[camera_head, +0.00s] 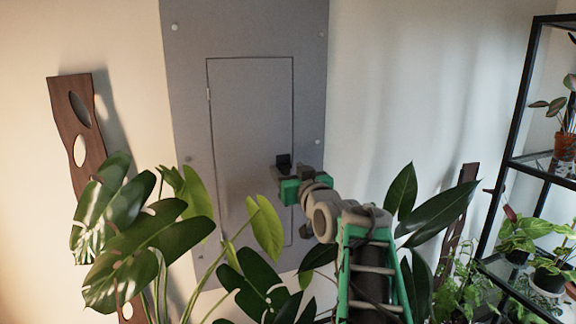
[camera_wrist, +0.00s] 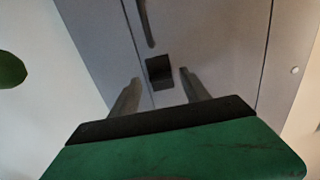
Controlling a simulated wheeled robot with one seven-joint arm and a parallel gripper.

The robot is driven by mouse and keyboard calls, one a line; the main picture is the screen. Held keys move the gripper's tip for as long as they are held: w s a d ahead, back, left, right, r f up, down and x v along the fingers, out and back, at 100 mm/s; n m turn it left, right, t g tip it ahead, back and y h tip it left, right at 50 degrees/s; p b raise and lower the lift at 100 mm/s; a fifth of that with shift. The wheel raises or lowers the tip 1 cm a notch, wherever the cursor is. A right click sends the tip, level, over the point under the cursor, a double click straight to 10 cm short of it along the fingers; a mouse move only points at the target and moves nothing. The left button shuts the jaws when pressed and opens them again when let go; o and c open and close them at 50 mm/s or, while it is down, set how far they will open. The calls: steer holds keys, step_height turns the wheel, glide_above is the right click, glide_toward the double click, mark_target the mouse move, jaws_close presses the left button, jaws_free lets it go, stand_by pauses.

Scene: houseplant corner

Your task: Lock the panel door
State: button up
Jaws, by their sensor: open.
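The grey panel (camera_head: 185,100) is fixed to the wall, and its rectangular door (camera_head: 248,110) looks flush with the frame. A small black latch block (camera_head: 283,160) sits near the door's right edge. In the wrist view the latch block (camera_wrist: 159,67) lies in the gap between my fingertips, just beyond them. My gripper (camera_head: 284,174) is in front of the latch; in the wrist view its two fingers (camera_wrist: 161,80) are apart, and nothing is held. I cannot tell whether a finger touches the latch. A dark elongated mark (camera_wrist: 146,24) shows on the door past the latch.
A large-leaved plant (camera_head: 150,235) stands at lower left, its leaves (camera_head: 268,228) reaching in front of the panel. More dark leaves (camera_head: 435,212) are right of my arm. A black shelf (camera_head: 520,110) with potted plants stands at right. A brown wooden board (camera_head: 75,125) leans at left.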

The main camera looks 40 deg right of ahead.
steer(key=shift+w, duration=0.25)
steer(key=shift+c, duration=0.5)
jaws_close()
